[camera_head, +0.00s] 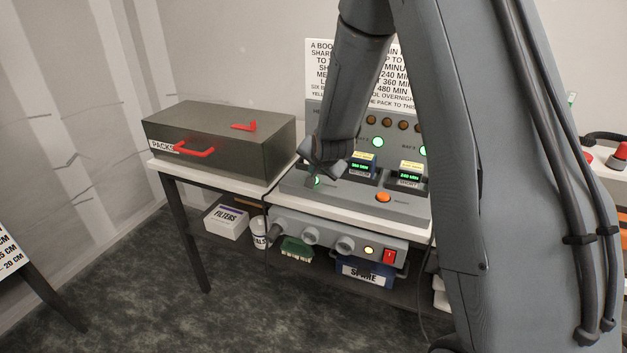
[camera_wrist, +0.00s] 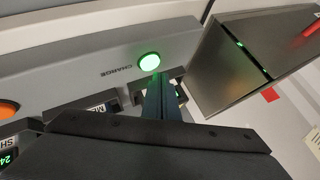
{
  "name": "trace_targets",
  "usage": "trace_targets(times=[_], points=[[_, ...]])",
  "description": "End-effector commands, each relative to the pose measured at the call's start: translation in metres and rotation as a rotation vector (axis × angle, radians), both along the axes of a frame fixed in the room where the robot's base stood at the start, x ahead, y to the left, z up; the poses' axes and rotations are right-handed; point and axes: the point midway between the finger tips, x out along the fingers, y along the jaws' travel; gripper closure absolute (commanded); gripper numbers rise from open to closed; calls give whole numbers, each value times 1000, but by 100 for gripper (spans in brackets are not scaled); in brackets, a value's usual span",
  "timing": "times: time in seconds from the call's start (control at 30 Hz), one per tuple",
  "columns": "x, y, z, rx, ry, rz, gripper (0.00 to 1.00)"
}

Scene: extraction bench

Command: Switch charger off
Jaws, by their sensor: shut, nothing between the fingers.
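The charger (camera_head: 340,194) is a grey console on the bench with a sloped back panel. Its round CHARGE button (camera_wrist: 149,62) glows green in the wrist view; it shows partly beside my gripper in the head view (camera_head: 317,181). An orange button (camera_head: 383,197) sits further right, also at the left edge of the wrist view (camera_wrist: 8,110). Two bays hold packs with green displays (camera_head: 360,166) (camera_head: 409,176). My gripper (camera_wrist: 158,84) is shut and empty, its tips close to the CHARGE button. I cannot tell whether they touch it.
A dark metal PACKS box (camera_head: 220,140) with red handles stands left of the charger. A sign (camera_head: 325,60) stands behind. My arm hides the charger's right side.

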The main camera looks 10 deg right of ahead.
Motion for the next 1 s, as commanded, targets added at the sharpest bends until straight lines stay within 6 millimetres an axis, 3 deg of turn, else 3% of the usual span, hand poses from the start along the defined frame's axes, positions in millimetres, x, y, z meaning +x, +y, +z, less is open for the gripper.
trace_targets(times=[1.0], points=[[1, 0, -8, 0, 0, 0, 100]])
